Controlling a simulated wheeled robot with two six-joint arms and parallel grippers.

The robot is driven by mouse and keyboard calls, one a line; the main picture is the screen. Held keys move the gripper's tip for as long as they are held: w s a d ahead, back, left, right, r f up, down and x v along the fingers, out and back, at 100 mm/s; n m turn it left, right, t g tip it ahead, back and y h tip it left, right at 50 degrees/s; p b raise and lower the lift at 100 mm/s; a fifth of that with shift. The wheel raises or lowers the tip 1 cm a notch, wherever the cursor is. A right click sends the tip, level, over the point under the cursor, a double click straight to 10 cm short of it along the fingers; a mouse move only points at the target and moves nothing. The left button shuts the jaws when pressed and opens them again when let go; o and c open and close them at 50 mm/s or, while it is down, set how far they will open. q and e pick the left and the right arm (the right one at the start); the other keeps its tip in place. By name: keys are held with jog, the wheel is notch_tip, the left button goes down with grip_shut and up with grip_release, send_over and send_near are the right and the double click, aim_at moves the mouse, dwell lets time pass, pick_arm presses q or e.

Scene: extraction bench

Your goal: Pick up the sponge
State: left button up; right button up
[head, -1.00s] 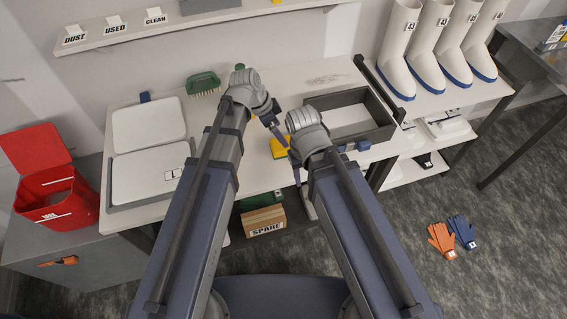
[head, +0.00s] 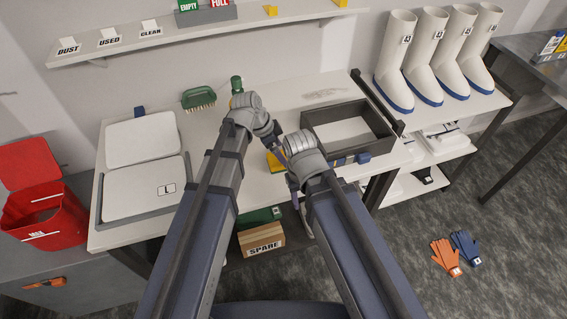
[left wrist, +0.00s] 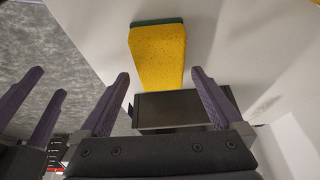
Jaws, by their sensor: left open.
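The sponge is a yellow block with a green layer on one side. It lies on the white bench, partly hidden by my arms in the head view (head: 273,162) and large in the left wrist view (left wrist: 158,58). My left gripper (left wrist: 161,73) is open, its two purple fingers apart on either side of the sponge's near end in the picture. No contact shows. My right gripper (left wrist: 51,82) is close beside it at the left of the left wrist view, its two fingers apart and nothing seen between them. In the head view its fingers are mostly hidden by its wrist.
A dark grey open tray (head: 388,142) stands right of the sponge. A green brush (head: 198,97) and green bottle (head: 237,86) stand at the back. White lids in a grey tray (head: 102,222) lie left. A cardboard box marked SPARE (head: 262,241) sits below the bench.

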pick_arm(q)
jog(key=shift+b+x, duration=1.2)
jog(key=shift+x, duration=0.6)
jog(key=shift+a+f, duration=0.15)
jog(key=shift+f, duration=0.1)
jog(key=c, duration=1.2)
jog(key=shift+o, duration=0.2)
notch_tip(320, 180, up, 11)
jog(key=p, duration=1)
jog(key=shift+f, duration=0.2)
